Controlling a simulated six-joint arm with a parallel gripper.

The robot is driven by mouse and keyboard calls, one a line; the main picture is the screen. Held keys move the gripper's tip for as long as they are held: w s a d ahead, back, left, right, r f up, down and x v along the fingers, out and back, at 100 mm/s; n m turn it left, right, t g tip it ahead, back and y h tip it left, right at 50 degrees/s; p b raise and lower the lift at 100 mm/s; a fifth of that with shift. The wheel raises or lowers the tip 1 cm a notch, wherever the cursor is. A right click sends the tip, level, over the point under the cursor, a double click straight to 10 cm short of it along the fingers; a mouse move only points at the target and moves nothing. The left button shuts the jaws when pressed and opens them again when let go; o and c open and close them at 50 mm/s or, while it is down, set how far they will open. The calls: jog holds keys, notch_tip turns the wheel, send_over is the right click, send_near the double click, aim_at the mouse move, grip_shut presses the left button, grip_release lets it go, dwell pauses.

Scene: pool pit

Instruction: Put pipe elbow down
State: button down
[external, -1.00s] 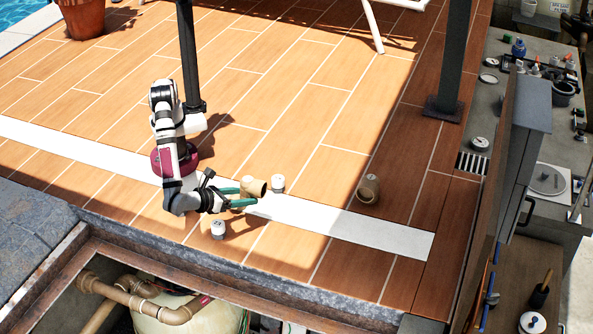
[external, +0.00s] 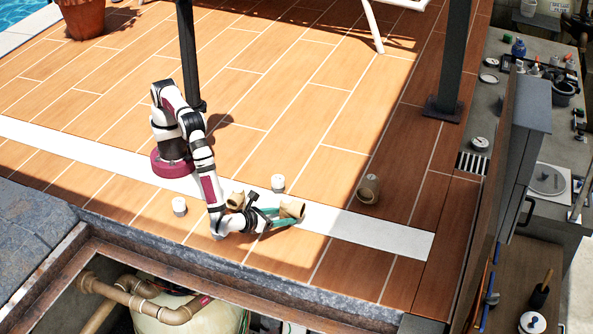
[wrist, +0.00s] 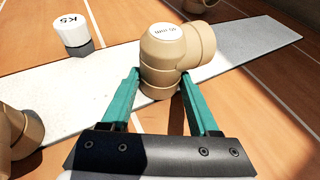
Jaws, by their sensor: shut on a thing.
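A tan pipe elbow (external: 292,209) is between the teal fingers of my gripper (external: 280,217), over the right part of the white strip. In the wrist view the gripper (wrist: 160,95) is shut on this elbow (wrist: 163,62); it has printed text on its top and a branch pointing right. I cannot tell whether its bottom touches the floor. A second tan elbow (external: 235,199) is behind the gripper and partly hidden; it also shows at the wrist view's left edge (wrist: 18,130). A third elbow (external: 368,188) stands in shadow to the right.
A white-topped cap (external: 278,183) marked K5 in the wrist view (wrist: 70,33) stands just beyond the held elbow. Another cap (external: 179,205) stands to the left. The white strip (external: 385,232) is bare at right. The open pit edge (external: 260,275) lies in front.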

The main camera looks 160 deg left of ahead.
jog(key=shift+f, duration=0.1)
jog(key=shift+c, duration=0.7)
grip_release()
